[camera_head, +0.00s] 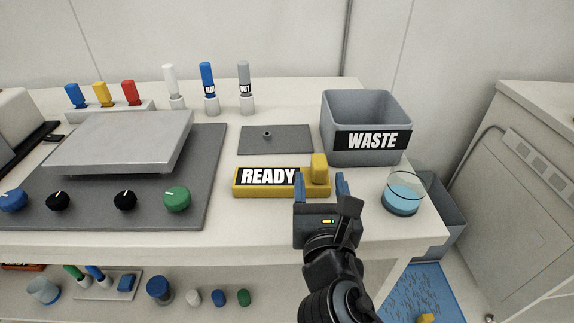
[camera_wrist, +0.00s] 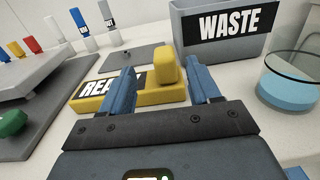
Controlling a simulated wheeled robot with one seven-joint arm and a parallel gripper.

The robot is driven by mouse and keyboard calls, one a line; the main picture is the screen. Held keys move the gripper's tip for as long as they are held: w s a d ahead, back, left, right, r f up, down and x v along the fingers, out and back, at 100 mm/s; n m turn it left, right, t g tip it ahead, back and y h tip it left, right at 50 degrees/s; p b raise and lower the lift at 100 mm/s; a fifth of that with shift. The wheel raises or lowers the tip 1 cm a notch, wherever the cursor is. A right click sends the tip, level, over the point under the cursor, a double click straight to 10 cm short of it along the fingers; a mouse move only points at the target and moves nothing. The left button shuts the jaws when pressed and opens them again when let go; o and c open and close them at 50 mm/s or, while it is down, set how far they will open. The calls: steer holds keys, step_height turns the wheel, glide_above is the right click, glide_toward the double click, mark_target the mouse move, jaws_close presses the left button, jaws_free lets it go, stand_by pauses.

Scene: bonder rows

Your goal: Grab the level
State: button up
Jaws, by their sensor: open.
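A yellow bar with a black READY label (camera_head: 268,177) lies on the white bench. An upright yellow block (camera_head: 319,168) stands at its right end, like a handle. No spirit level with a vial is recognisable; I cannot tell whether this block is the level. My gripper (camera_head: 320,179) is open, its two blue fingers apart just in front of the block. In the wrist view, the yellow block (camera_wrist: 167,66) shows beyond and between the fingers (camera_wrist: 160,70), apart from them. Nothing is held.
A grey WASTE bin (camera_head: 366,114) stands behind to the right. A glass of blue liquid (camera_head: 404,194) is close right of my gripper. A dark grey plate (camera_head: 276,140) lies behind the bar. A device with knobs (camera_head: 127,170) is left.

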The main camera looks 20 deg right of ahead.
mark_target(318, 153)
steer(key=shift+d+x, duration=0.15)
steer(key=shift+x, duration=2)
steer(key=shift+d+x, duration=0.1)
steer(key=shift+x, duration=2.05)
steer(key=shift+s+f, duration=0.1)
steer(key=shift+s, duration=0.05)
steer(key=shift+c, duration=0.2)
jaws_close()
